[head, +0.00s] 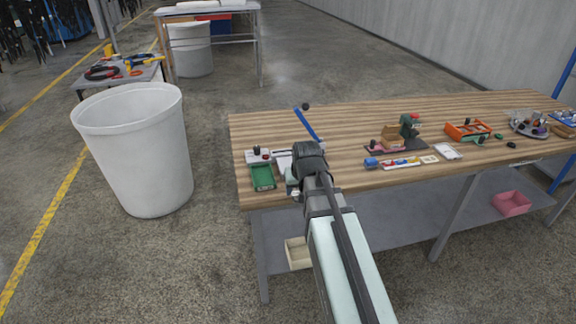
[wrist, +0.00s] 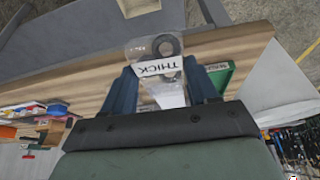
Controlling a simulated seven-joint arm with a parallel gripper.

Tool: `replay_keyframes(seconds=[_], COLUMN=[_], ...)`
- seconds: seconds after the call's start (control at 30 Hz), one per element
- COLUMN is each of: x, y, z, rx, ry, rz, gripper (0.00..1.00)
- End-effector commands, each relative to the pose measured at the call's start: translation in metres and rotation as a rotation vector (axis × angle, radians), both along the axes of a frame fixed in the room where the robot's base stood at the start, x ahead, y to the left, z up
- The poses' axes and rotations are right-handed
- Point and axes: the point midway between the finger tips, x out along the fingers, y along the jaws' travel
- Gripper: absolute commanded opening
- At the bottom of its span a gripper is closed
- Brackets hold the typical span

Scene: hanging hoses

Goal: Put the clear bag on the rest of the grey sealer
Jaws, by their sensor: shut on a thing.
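The clear bag (wrist: 140,55) is between the two fingers of my gripper (wrist: 163,78) in the wrist view. It has a white label reading THICK and a dark ring-shaped item inside. My gripper is shut on the bag and over the left front part of the wooden bench. In the head view, a blue lever (head: 307,124) with a black knob rises just behind my gripper. It appears to belong to the grey sealer, whose body and rest are mostly hidden by my arm. I cannot tell whether the bag touches the rest.
A green tray (head: 263,178) lies left of my gripper, with a small light grey unit (head: 257,156) behind it. Small devices and parts, including an orange tray (head: 467,129), stand to the right. A large white bin (head: 140,150) is on the floor left of the bench (head: 350,122).

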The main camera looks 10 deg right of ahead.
Motion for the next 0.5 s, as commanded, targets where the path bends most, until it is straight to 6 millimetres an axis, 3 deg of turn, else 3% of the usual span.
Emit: replay_keyframes(seconds=[0.07,0.17,0.37,0.5], x=[0.015,0.04,0.094,0.143], y=[0.013,0.016,0.011,0.001], z=[0.005,0.012,0.029,0.045], rx=[0.0,0.001,0.002,0.003], ry=[-0.004,-0.007,-0.01,-0.011], rz=[0.022,0.031,0.036,0.036], gripper=[0.29,0.29,0.29,0.29])
